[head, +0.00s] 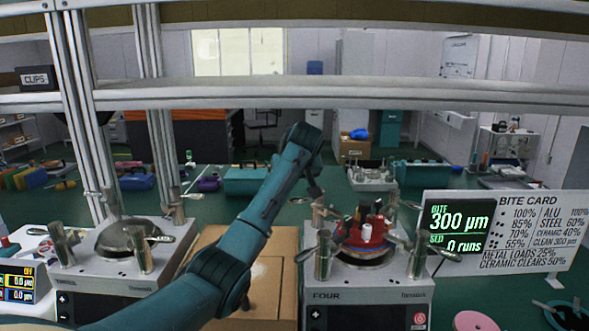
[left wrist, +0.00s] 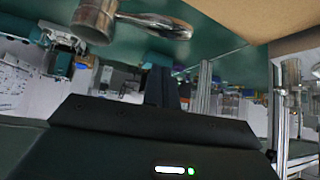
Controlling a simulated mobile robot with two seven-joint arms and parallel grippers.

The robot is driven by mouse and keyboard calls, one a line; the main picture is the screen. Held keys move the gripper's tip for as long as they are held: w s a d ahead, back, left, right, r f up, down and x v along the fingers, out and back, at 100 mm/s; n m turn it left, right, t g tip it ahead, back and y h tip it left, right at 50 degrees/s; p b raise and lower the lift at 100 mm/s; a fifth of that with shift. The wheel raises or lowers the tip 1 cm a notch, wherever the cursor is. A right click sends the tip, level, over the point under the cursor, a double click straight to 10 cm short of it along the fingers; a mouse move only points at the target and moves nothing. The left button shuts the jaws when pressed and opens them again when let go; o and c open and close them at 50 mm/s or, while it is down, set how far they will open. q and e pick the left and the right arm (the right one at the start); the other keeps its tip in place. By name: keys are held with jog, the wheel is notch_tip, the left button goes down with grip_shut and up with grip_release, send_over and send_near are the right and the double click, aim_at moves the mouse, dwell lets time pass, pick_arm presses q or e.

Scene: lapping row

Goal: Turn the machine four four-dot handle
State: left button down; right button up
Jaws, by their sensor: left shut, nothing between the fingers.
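Machine FOUR (head: 368,300) stands at the right of the bench in the head view, with several metal posts bearing lever handles around its round plate. Its front-left handle (head: 323,255), front-right handle (head: 418,258) and back-left handle (head: 320,212) show. No dots are readable, so I cannot tell which is the four-dot one. My left gripper (head: 315,190) hangs just above the back-left handle, seemingly apart from it. In the left wrist view my left gripper (left wrist: 168,88) is shut and empty, with a metal post and lever (left wrist: 152,22) beyond it. My right gripper is out of view.
Machine THREE (head: 125,275) stands to the left, with a cardboard box (head: 265,290) between the machines, partly behind my left arm. Red-topped items (head: 368,228) sit on machine FOUR's plate. A display (head: 458,222) and bite card (head: 535,230) stand right. A shelf rail (head: 300,95) crosses above.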

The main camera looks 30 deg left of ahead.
aim_at(307, 199)
pick_arm(q)
jog(key=shift+s+d+f+p, duration=0.65)
jog(key=shift+s+d+f, duration=0.25)
jog(key=shift+s+d, duration=0.2)
